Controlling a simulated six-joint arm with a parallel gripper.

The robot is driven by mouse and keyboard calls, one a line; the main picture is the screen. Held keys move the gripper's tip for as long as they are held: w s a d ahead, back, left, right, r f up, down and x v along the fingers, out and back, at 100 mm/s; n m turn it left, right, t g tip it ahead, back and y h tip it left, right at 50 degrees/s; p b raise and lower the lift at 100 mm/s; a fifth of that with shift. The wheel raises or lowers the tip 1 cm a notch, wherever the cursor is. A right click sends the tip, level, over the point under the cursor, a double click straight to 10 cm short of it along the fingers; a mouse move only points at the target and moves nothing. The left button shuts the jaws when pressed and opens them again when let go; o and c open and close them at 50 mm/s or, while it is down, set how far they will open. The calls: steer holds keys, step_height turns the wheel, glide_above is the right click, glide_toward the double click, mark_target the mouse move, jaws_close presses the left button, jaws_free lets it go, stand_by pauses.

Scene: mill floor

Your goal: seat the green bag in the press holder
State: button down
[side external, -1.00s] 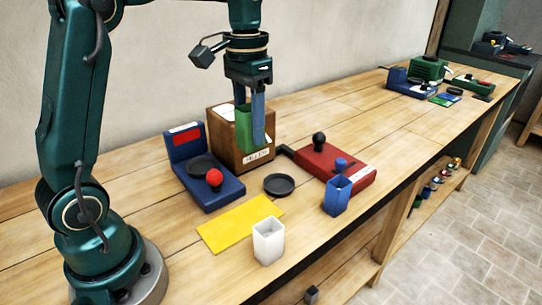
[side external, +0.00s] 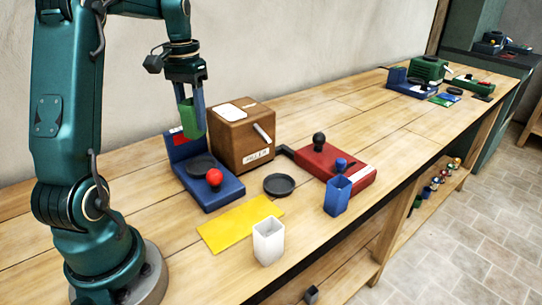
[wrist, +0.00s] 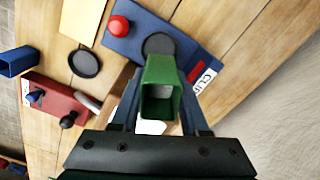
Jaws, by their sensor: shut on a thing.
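The green bag (side external: 186,119) is an open-topped, boxy green pouch. My gripper (side external: 191,112) is shut on it and holds it upright in the air, left of the wooden box and above the back of the blue device. In the wrist view the bag (wrist: 160,88) is between my fingers (wrist: 160,112), its open mouth showing. A red block with a black knob (side external: 318,166) and a white label lies right of the wooden box, well apart from the bag. No readable label marks which thing is the press holder, so I cannot tell.
The wooden box (side external: 228,145) with a crank stands close to my gripper. Below is the blue device (side external: 221,195) with a red ball and dark disc. A black dish (side external: 279,185), yellow sheet (side external: 238,224), white cup (side external: 268,243) and blue cup (side external: 337,198) lie in front.

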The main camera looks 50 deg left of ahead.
steer(key=shift+f, duration=4.15)
steer(key=shift+f, duration=0.55)
steer(key=c, duration=0.7)
jaws_free()
steer(key=shift+r, duration=5.5)
